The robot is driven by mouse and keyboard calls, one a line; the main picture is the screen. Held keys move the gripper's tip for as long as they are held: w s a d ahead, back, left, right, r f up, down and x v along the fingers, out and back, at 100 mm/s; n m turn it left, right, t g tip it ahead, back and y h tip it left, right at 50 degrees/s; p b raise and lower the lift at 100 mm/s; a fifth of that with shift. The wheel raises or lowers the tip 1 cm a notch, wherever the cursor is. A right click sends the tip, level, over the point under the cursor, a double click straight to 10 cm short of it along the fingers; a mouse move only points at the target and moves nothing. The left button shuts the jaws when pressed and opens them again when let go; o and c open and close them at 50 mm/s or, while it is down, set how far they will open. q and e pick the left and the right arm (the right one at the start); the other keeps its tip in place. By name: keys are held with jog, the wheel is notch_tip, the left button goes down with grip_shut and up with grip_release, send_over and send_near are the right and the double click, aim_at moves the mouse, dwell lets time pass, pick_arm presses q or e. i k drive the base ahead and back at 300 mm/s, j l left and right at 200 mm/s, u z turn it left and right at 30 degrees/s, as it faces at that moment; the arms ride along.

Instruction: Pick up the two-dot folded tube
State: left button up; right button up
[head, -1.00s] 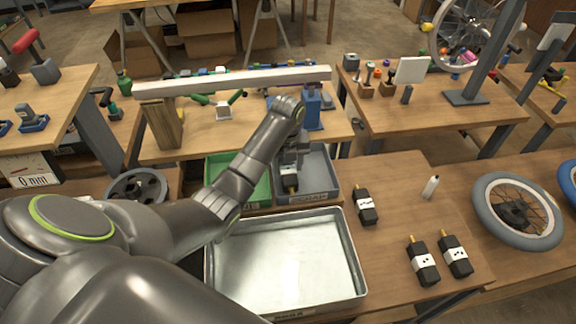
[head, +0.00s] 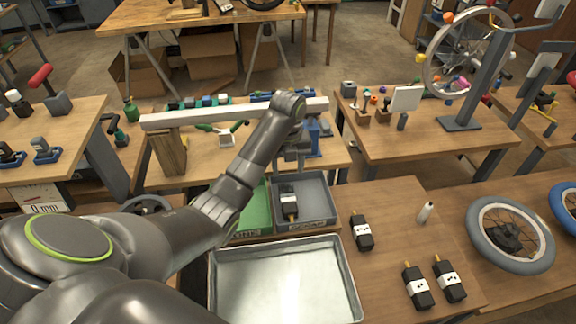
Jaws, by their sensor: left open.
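Several black folded tubes with white labels and yellowish tips are in the head view. One tube (head: 289,202) lies in the grey bin (head: 318,221). Another tube (head: 361,232) lies on the bench right of the bin. Two more, a left one (head: 418,287) and a right one (head: 450,279), lie side by side at the lower right. Their label dots are too small to count surely. My left gripper (head: 292,172) is open and empty above the grey bin, apart from the tube in it. My right gripper is not in view.
A green bin (head: 256,212) adjoins the grey bin. An empty metal tray (head: 290,280) is in front of them. A small white bottle (head: 425,212) stands on the bench, left of a grey-tyred wheel (head: 509,234). A long pale beam (head: 235,113) spans behind the bins.

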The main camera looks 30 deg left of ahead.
aim_at(419, 289)
jog(key=k+l, duration=0.5)
jog(key=k, duration=0.2)
jog(key=k+l, duration=0.5)
jog(key=k, duration=0.15)
